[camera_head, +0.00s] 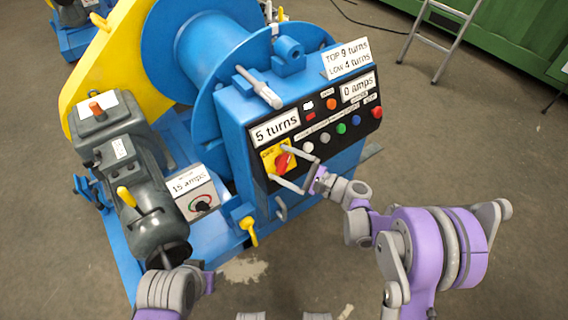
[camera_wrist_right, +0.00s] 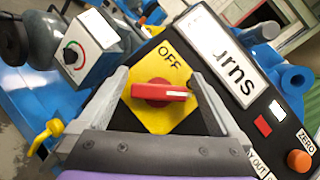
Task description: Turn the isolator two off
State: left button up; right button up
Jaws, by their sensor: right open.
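The isolator switch has a red handle (camera_head: 282,162) on a yellow plate (camera_head: 270,156), at the left end of the black control panel. In the right wrist view the red handle (camera_wrist_right: 160,92) lies crosswise, its white mark toward the right, and the word OFF is on the plate above it. No number marking it as two is legible. My right gripper (camera_head: 278,161) is open, one finger on each side of the handle; contact cannot be told. My left arm (camera_head: 172,287) shows at the bottom left; its jaw state is unclear.
The blue winch (camera_head: 215,50) stands behind the panel. A "5 turns" display (camera_head: 276,127) and several buttons sit beside the switch. A grey box (camera_head: 184,192) with a dial and a yellow lever (camera_head: 249,231) are nearby. Bare floor lies to the right, before a ladder (camera_head: 431,38).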

jog(key=c, duration=1.2)
jog(key=shift+n, duration=0.3)
jog(key=n+g+p, duration=0.1)
jog(key=n+g, duration=0.2)
jog(key=n, duration=0.2)
jog(key=shift+s+h+p, duration=0.1)
jog(key=shift+h+p, duration=0.2)
jog(key=n+g+h+p, duration=0.1)
jog(key=n, duration=0.1)
jog(key=n+g, duration=0.1)
jog(key=n, duration=0.1)
jog(key=shift+s+f+n+h+p, duration=0.1)
jog(key=shift+n+h+p, duration=0.2)
jog(key=shift+h+p, duration=0.1)
jog(key=n+h+p, duration=0.1)
jog(key=n, duration=0.1)
jog(key=n+g+h, duration=0.1)
jog(key=n+h, duration=0.1)
jog(key=shift+f+p, duration=0.2)
jog(key=shift+p, duration=0.2)
jog(key=shift+d+f+n+h+p, duration=0.15)
jog(key=shift+n+h+p, duration=0.3)
jog(key=shift+n+h, duration=0.7)
jog(key=shift+n, duration=0.45)
